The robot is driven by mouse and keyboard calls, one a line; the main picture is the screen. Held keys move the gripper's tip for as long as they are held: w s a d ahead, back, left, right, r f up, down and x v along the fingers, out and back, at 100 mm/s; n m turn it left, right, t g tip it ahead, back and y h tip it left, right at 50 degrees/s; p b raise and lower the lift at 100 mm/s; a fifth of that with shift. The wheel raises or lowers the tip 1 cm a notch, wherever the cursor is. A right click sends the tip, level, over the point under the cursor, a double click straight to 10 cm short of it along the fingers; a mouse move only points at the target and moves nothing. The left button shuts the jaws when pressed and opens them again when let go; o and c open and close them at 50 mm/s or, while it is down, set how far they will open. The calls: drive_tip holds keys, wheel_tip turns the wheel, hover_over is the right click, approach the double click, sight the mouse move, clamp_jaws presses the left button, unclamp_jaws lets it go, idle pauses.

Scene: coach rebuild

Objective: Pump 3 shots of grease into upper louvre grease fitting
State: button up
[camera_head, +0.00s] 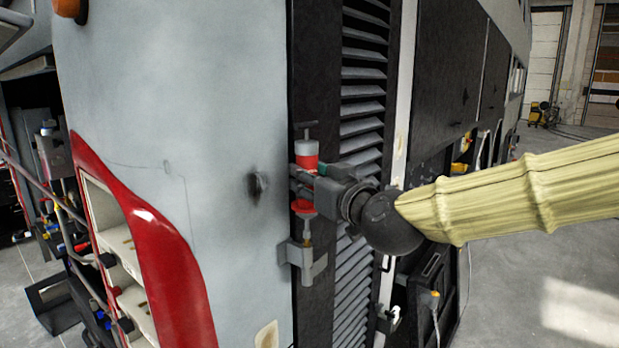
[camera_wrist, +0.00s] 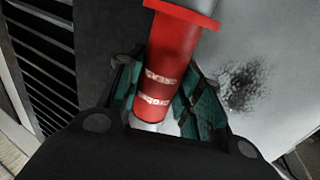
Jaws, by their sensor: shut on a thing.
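A red grease pump (camera_head: 306,152) with a dark T-handle on top stands upright against the black strip beside the louvre (camera_head: 362,95). My gripper (camera_head: 303,180) is shut around the red barrel, coming from the right. In the wrist view my gripper (camera_wrist: 163,98) has its green-padded fingers on both sides of the red barrel (camera_wrist: 170,62), which carries pale lettering. Below the gripper a red flange (camera_head: 303,208) and a brassy nozzle (camera_head: 306,230) show above a grey bracket (camera_head: 303,262). I cannot make out the grease fitting itself or whether the nozzle touches it.
An open red-edged compartment (camera_head: 112,230) is at the lower left. An open dark flap (camera_head: 432,290) is below right. The floor (camera_head: 540,240) at right is mostly clear.

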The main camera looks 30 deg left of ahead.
drive_tip(key=shift+f+b, duration=0.55)
drive_tip(key=shift+f, duration=0.25)
idle(0.8)
drive_tip(key=shift+r+p, duration=0.35)
drive_tip(key=shift+r, duration=0.65)
idle(0.3)
drive_tip(key=shift+b, duration=0.35)
idle(1.1)
drive_tip(key=shift+f+b, duration=0.7)
drive_tip(key=shift+f, duration=0.3)
idle(1.3)
drive_tip(key=shift+r+p, duration=0.35)
drive_tip(key=shift+r, duration=0.65)
idle(0.4)
